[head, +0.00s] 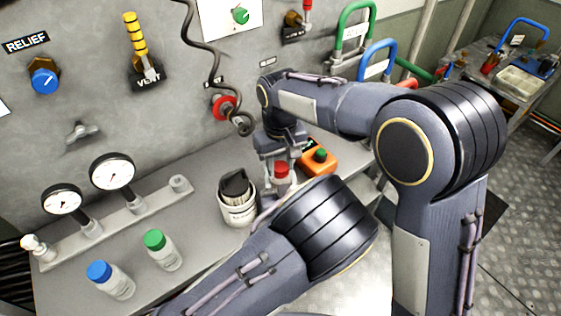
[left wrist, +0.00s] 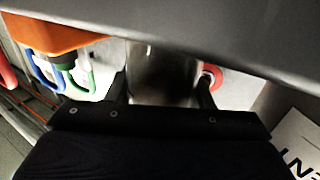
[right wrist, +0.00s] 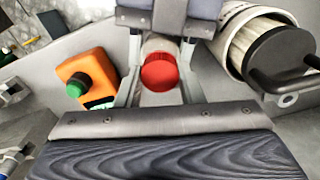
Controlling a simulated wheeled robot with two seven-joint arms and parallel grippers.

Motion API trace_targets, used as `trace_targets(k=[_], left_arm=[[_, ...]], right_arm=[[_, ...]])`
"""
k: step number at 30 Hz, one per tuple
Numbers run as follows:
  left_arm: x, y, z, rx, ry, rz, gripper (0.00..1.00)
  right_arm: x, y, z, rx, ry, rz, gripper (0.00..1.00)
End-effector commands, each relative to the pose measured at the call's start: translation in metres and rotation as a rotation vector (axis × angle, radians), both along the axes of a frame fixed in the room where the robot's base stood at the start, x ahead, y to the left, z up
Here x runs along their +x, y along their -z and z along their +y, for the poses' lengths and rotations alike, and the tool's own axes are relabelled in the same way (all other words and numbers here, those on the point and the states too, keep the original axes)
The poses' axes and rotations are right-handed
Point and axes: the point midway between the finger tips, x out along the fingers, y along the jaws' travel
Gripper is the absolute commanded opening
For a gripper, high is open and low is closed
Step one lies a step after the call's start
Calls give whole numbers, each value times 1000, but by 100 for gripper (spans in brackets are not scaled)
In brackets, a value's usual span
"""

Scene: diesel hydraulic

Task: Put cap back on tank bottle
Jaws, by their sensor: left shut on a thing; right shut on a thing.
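A red cap (head: 281,170) sits between the fingers of my right gripper (head: 281,168), which points down over the bench. The cap also shows in the right wrist view (right wrist: 160,72), between the finger pair. The tank bottle (right wrist: 160,44) is a pale cylinder in line with the cap; I cannot tell whether the cap is seated on it. My left gripper (left wrist: 160,88) is shut on this bottle, whose grey side (left wrist: 162,70) shows between its fingers. In the head view my left arm hides the left gripper and most of the bottle.
An orange box with a green button (head: 318,160) stands close on the right. Blue-capped (head: 110,280) and green-capped (head: 163,251) bottles stand at front left. Gauges (head: 112,172) stand behind them.

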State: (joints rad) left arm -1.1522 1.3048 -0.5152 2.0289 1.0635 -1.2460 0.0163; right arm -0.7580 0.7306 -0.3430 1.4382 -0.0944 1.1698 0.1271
Motion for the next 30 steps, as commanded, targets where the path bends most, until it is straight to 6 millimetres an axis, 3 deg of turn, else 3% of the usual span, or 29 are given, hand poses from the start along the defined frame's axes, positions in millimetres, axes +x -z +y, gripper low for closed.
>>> trace_targets(k=[11,12,16,25,30], left_arm=[[0,0,0,0,0,1,0],[0,0,0,0,0,1,0],[0,0,0,0,0,1,0],[0,0,0,0,0,1,0],[0,0,0,0,0,1,0]], right_arm=[[0,0,0,0,72,0,7],[0,0,0,0,71,0,38],[0,0,0,0,71,0,55],[0,-2,0,0,70,-1,56],[1,-23,0,3,69,-4,56]])
